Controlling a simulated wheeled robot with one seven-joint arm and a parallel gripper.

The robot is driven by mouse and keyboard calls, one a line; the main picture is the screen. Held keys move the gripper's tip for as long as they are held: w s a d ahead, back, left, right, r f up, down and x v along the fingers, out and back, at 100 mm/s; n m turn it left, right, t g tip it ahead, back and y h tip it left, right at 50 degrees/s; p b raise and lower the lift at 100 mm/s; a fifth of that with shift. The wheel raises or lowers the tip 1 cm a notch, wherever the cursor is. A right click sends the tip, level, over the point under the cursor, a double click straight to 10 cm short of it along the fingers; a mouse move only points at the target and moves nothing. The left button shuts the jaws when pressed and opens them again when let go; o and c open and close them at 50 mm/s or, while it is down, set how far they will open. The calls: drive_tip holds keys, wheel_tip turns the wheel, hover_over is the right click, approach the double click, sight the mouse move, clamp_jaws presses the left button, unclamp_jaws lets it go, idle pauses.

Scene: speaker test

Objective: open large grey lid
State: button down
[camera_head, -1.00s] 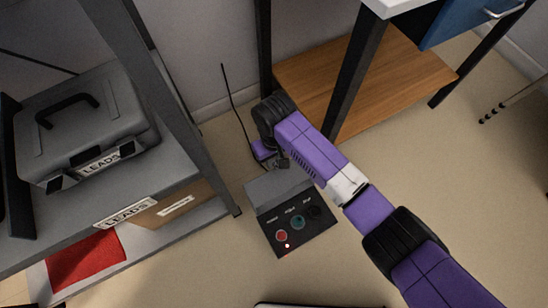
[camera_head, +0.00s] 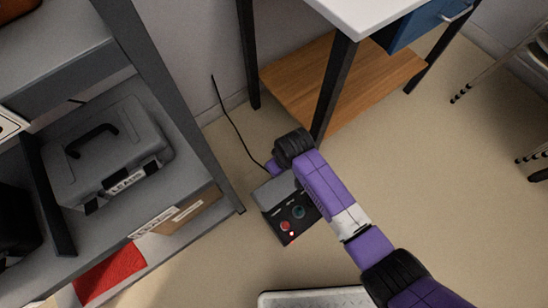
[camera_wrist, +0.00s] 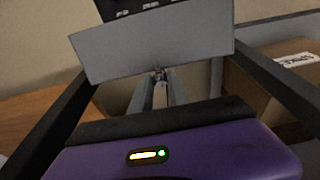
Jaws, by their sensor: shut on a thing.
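The large grey lid (camera_head: 272,190) is the plain grey part of a dark box (camera_head: 282,232) on the floor, beside a panel with red and teal round controls. In the wrist view the lid (camera_wrist: 150,48) is a broad, tilted grey plate. My gripper (camera_wrist: 160,84) is at its near edge, with its two fingers close together and shut on the lid at about the middle of that edge. The exact grip spot is small and dim. In the head view my purple arm covers part of the lid and box, and my fingertips are hidden.
A grey shelf unit stands left, with a grey case (camera_head: 110,155) labelled LEADS and a red item (camera_head: 110,272). A table with black legs and a wooden lower shelf (camera_head: 385,85) stands behind my arm. A cable (camera_head: 235,125) runs to the box.

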drive_tip(key=shift+s+d+r+p, duration=0.35)
drive_tip(key=shift+s+d+p, duration=0.1)
drive_tip(key=shift+s+p, duration=0.25)
drive_tip(key=shift+s+d+f, duration=0.15)
drive_tip(key=shift+d, duration=0.05)
drive_tip(key=c, duration=1.3)
unclamp_jaws()
drive_tip(key=shift+r+p, duration=0.5)
drive_tip(key=r+p, duration=0.1)
drive_tip(key=r, duration=0.1)
drive_tip(key=s+r+p, duration=0.1)
drive_tip(key=r, duration=0.1)
drive_tip(key=r+p, duration=0.1)
drive_tip(key=r, duration=0.1)
drive_tip(key=shift+s+d+r, duration=0.15)
drive_tip(key=shift+d+r, duration=0.15)
drive_tip(key=shift+d, duration=0.1)
